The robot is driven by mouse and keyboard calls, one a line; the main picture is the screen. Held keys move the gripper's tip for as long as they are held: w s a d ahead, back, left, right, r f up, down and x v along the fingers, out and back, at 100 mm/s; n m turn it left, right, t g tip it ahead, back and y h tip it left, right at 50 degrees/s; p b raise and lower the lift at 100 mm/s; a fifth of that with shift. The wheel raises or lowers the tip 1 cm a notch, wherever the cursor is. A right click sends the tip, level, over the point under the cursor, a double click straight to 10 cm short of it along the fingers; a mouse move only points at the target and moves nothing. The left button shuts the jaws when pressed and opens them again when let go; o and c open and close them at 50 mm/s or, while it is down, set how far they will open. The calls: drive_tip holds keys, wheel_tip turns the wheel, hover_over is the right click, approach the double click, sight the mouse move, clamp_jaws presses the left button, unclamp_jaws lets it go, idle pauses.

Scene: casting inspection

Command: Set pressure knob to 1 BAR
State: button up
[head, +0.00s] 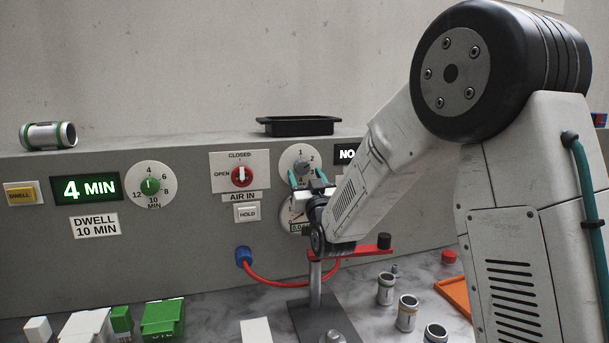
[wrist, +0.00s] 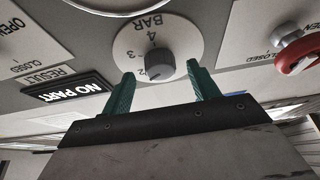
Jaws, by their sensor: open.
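The pressure knob is a small grey knob (wrist: 160,63) on a round white dial (wrist: 187,38) marked BAR; the wrist view shows it upside down. The numbers 4, 3 and part of a 2 show there; the 1 is not clear. I cannot tell for sure which number the knob points at.
The red AIR IN valve (head: 241,177) is left of the dial, with a HOLD button (head: 247,213) below. A NO PART display (wrist: 70,91) is on the other side. A gauge (head: 290,215) below is partly hidden by my arm. A red fixture arm (head: 365,249) stands below.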

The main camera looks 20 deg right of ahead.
drive_tip(key=shift+x, duration=0.8)
drive_tip(key=c, duration=1)
drive_tip(key=shift+o, duration=0.2)
drive_tip(key=shift+n, duration=0.4)
drive_tip(key=n+y, duration=0.1)
drive_tip(key=n, duration=0.1)
drive_tip(key=n+y, duration=0.1)
drive_tip(key=n, duration=0.2)
drive_tip(key=n+g+y, duration=0.1)
drive_tip(key=n+y, duration=0.1)
drive_tip(key=shift+d+n, duration=0.35)
drive_tip(key=shift+n, duration=0.05)
drive_tip(key=n+g+y, duration=0.1)
drive_tip(key=n, duration=0.1)
drive_tip(key=n+y, duration=0.1)
drive_tip(key=n, duration=0.2)
drive_tip(key=n+g+y, duration=0.1)
drive_tip(key=n, duration=0.1)
drive_tip(key=shift+d+r+n+g, duration=0.15)
drive_tip(key=shift+r+n+g, duration=0.15)
drive_tip(key=shift+n, duration=0.1)
drive_tip(key=shift+f, duration=0.1)
